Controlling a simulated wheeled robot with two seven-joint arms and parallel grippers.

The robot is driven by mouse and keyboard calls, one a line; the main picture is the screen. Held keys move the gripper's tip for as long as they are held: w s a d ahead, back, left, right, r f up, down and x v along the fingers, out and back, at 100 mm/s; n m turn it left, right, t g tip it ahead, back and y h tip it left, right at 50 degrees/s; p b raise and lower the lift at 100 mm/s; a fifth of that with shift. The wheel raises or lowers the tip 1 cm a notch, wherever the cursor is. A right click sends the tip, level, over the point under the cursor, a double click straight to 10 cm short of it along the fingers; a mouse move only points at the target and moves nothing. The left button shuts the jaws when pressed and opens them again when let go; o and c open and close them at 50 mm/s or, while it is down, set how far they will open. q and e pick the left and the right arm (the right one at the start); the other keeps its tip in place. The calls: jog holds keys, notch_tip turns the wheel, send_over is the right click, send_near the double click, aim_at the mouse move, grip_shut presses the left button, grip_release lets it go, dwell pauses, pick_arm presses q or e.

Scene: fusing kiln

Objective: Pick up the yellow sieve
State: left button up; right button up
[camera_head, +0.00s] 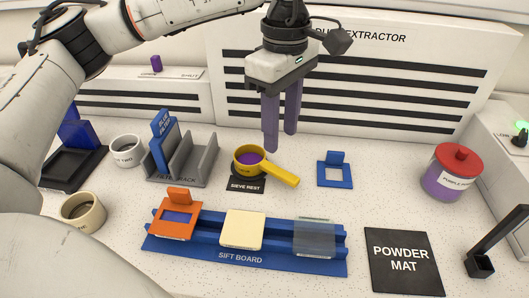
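The yellow sieve (281,173) sits on the black sieve rest (246,187), its handle pointing to the lower right. Something purple shows inside its round cup. My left gripper (280,143) hangs above and just behind the sieve, fingers pointing down. Its two purple-grey fingers are apart with nothing between them. The fingertips look close to the sieve, but I cannot tell the exact gap. My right gripper is not in view.
A blue sift board (245,259) with several tiles lies in front. A grey rack (197,165) stands left, a small blue frame (335,174) right. A red-lidded jar (452,176) and a black powder mat (403,263) are at right. The dust extractor (400,75) stands behind.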

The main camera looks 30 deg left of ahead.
pick_arm(q)
send_over(277, 169)
jog(key=f, duration=0.4)
jog(key=shift+s+d+f, duration=0.15)
jog(key=shift+s+d, duration=0.1)
jog(key=shift+s, duration=0.1)
jog(key=shift+w+a+f+p, duration=0.2)
jog(key=shift+f+p, duration=0.15)
jog(key=shift+f, duration=1)
jog(key=shift+w+a+f+p, duration=0.15)
jog(key=shift+f+p, duration=0.2)
jog(key=shift+f, duration=1)
jog(key=shift+d, duration=0.1)
grip_shut()
